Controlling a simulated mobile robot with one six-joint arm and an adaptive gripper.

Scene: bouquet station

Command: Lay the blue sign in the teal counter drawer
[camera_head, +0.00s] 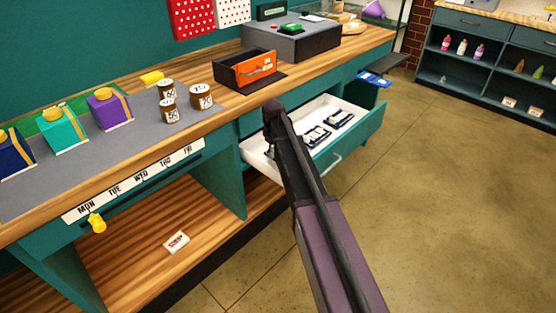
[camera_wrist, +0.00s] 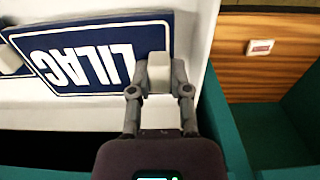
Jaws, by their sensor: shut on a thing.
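A blue sign with white letters "LILAC" (camera_wrist: 90,58) shows in the wrist view, face up over the white drawer floor. My gripper (camera_wrist: 160,75) is shut on its right end. The teal counter drawer (camera_head: 352,146) is pulled open, with a white inside. In the head view two dark blue, white-lettered pieces (camera_head: 340,119) show in it. My arm covers the drawer's left part and hides the gripper's hold. I cannot tell whether the held sign touches the drawer floor.
An orange-fronted box (camera_head: 246,70) and several brown jars (camera_head: 201,97) stand on the counter above. The floor at right is clear.

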